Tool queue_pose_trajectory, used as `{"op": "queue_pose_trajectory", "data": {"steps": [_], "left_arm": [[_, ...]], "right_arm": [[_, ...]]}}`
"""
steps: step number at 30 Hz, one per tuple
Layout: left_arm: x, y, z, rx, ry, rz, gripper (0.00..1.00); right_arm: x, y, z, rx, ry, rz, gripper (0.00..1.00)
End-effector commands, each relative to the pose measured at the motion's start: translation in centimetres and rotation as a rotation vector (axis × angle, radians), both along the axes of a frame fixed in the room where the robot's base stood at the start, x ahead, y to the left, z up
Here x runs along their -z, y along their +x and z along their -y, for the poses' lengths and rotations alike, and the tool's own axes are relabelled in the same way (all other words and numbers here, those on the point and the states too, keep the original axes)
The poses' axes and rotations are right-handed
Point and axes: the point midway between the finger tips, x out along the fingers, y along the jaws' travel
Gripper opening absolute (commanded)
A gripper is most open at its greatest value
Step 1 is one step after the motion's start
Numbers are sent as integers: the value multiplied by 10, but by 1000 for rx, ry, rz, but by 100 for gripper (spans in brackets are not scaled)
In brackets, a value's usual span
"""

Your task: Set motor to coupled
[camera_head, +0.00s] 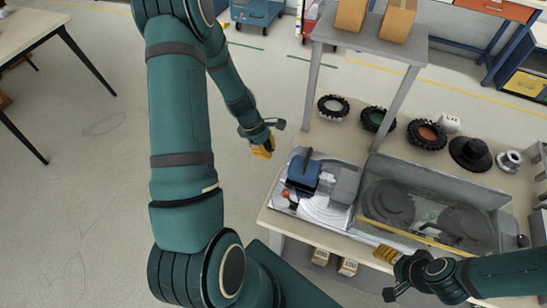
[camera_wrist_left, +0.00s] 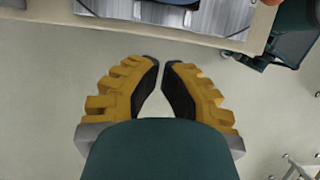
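A blue motor (camera_head: 303,172) sits on a shiny metal plate (camera_head: 325,213) at the left end of the workbench. A dark upright piece stands at its back edge, and a grey block (camera_head: 345,184) is to its right. A small orange-red part (camera_head: 285,194) is at the motor's front left. My left gripper (camera_head: 264,151) is beyond the bench's left edge, apart from the motor. In the left wrist view its yellow fingertips (camera_wrist_left: 160,64) come together with nothing between them; the metal plate (camera_wrist_left: 228,17) shows at the top. My right gripper (camera_head: 384,254) is at the bench's front edge, its fingers partly hidden.
A clear-covered case (camera_head: 432,195) with dark discs stands right of the plate. Several wheels, including a red-centred one (camera_head: 427,134), and a black hat-shaped part (camera_head: 470,154) lie behind it. A grey shelf (camera_head: 375,45) stands at the back. Floor left of the bench is free.

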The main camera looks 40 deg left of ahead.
Motion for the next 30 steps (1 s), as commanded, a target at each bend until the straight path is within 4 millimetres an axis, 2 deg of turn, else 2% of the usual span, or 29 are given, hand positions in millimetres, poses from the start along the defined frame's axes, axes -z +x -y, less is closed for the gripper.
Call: {"op": "queue_pose_trajectory", "data": {"steps": [1,3,10,16,30], "left_arm": [[-13,0,-3,1,1,3,0],[-26,-2,-8,1,1,3,0],[-54,-6,-20,1,0,1,0],[-61,-7,-22,1,-2,-1,0],[-61,-7,-22,1,-2,-1,0]], "right_arm": [[-2,0,1,2,-1,-1,73],[-3,0,1,3,0,-1,73],[-7,0,1,2,0,-1,73],[-7,0,1,2,0,-1,73],[-7,0,1,2,0,-1,73]]}}
